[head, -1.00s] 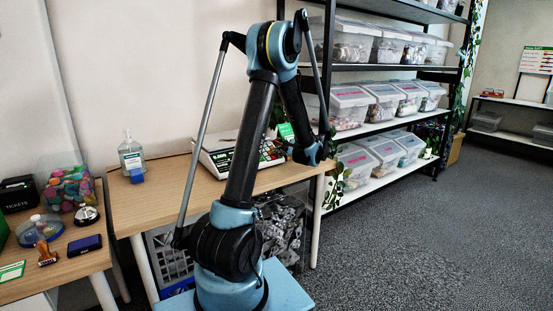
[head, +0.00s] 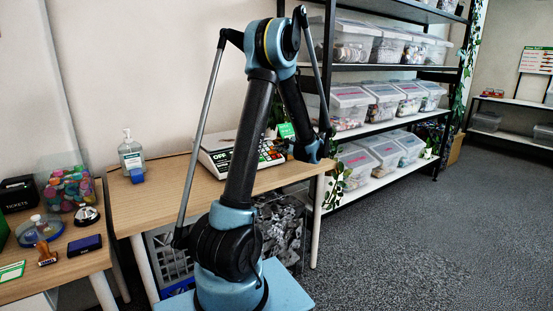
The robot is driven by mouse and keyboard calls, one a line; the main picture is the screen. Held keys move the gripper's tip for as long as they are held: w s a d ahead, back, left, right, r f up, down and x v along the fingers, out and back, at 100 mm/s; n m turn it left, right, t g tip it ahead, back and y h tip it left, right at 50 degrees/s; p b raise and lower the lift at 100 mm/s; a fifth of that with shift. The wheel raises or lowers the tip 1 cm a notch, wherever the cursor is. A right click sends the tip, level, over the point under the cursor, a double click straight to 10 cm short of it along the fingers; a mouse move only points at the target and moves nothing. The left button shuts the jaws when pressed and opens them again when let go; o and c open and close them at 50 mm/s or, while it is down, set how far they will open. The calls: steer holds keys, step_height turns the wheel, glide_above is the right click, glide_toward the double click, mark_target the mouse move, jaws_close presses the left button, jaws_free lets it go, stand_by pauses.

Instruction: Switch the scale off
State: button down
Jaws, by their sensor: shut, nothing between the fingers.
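The white scale (head: 216,142) stands on the wooden table behind my arm. Its front display (head: 221,157) reads OFF in light letters. Its keypad (head: 270,153) of dark, red and white keys shows to the right of my arm. My upper arm hides the middle of the scale. My gripper (head: 291,152) is a small dark shape at the wrist, beside the right end of the keypad. It is shut and empty. I cannot tell whether its tips touch a key.
Grey crates sit under the table. A shelf (head: 385,178) with clear bins is at right, with open carpet before it.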

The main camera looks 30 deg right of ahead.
steer(key=shift+s+r, duration=0.1)
steer(key=shift+r, duration=0.05)
steer(key=r, duration=0.1)
steer(key=s+r, duration=0.1)
steer(key=r, duration=0.1)
steer(key=s+r, duration=0.1)
steer(key=shift+r, duration=0.15)
stand_by(0.6)
steer(key=shift+w, duration=0.1)
stand_by(0.5)
